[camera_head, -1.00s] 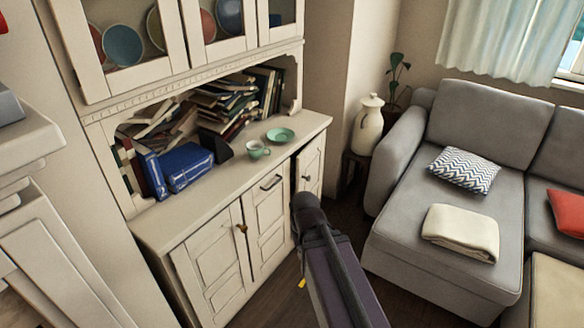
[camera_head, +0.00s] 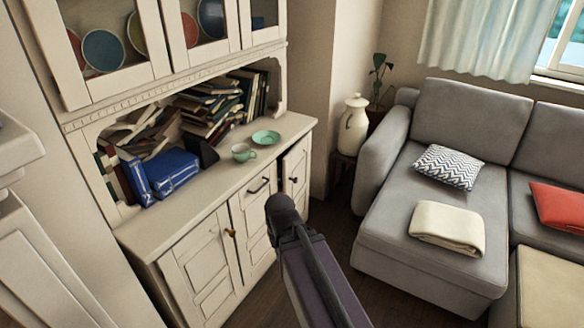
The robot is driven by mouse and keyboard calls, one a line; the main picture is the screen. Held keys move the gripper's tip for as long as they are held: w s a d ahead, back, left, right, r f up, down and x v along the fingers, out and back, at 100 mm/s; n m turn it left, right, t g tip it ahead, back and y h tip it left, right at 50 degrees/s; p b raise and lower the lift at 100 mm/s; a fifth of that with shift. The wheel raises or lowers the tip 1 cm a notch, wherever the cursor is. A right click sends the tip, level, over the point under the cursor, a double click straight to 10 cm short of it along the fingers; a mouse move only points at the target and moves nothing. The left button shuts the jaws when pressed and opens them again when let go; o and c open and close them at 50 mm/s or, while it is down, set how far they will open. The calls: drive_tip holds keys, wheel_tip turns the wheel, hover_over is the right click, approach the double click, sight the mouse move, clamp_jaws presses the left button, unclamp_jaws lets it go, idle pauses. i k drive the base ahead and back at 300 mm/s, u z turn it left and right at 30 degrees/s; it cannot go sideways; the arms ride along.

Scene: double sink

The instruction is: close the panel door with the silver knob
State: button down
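The white cabinet's right-hand panel door (camera_head: 299,162) stands slightly ajar, with a dark gap along its left edge. It bears a small dark-looking knob (camera_head: 293,180); I cannot tell from its colour whether it is silver. The left panel door (camera_head: 200,270) has a brass-coloured knob (camera_head: 230,232) and looks shut. My dark arm rises from the bottom of the view, its rounded joint in front of the cabinet, below the right-hand door. My gripper does not show; it is out of view or hidden by the arm.
A green cup (camera_head: 243,152) and saucer (camera_head: 266,137) stand on the cabinet top, beside blue books (camera_head: 172,169). A grey sofa (camera_head: 390,225) is at right. Dark floor lies between cabinet and sofa.

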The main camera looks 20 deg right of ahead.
sight(297, 165)
drive_tip(key=z, duration=0.05)
drive_tip(key=i, duration=0.95)
drive_tip(key=u, duration=0.05)
